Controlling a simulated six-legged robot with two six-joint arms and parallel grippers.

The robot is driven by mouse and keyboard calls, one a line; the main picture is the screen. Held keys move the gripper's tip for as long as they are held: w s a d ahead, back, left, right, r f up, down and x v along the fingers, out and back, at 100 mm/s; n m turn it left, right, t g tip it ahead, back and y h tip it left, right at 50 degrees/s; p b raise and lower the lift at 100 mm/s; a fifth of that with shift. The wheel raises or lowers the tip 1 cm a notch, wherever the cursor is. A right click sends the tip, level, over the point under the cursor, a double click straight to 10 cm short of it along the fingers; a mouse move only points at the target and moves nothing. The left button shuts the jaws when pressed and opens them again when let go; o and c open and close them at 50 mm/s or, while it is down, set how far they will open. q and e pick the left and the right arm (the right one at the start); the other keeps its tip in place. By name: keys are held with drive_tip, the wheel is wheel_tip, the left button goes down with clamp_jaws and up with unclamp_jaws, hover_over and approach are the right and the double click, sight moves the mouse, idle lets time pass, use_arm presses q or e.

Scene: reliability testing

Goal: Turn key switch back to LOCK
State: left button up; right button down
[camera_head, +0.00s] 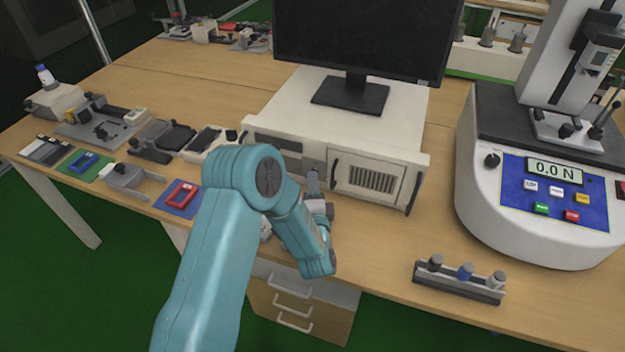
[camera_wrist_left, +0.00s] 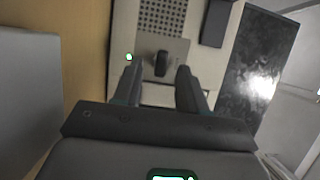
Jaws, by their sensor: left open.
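The key switch (camera_wrist_left: 162,63) is a small black upright knob on a grey panel (camera_wrist_left: 178,50) in the left wrist view. My left gripper (camera_wrist_left: 158,72) is open, with one finger on each side of the knob in the picture and gaps on both sides. I cannot tell whether the fingertips reach past the knob's front. In the head view my left gripper (camera_head: 316,196) is at the front of the white computer case (camera_head: 400,148), where the switch is not clearly visible. The switch's LOCK marking cannot be read. My right gripper is not in view.
A monitor (camera_head: 368,40) stands on the case. A force tester (camera_head: 535,215) reading 0.0 N stands to the right. A rack with several small cylinders (camera_head: 460,287) lies near the front edge. Small fixtures and a red frame (camera_head: 181,194) lie to the left.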

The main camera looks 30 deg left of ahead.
use_arm(q)
drive_tip(key=shift+w+a+r, duration=0.1)
drive_tip(key=shift+w+a, duration=0.35)
drive_tip(key=shift+w, duration=0.1)
drive_tip(key=shift+w+a, duration=0.1)
drive_tip(key=shift+w, duration=0.05)
clamp_jaws()
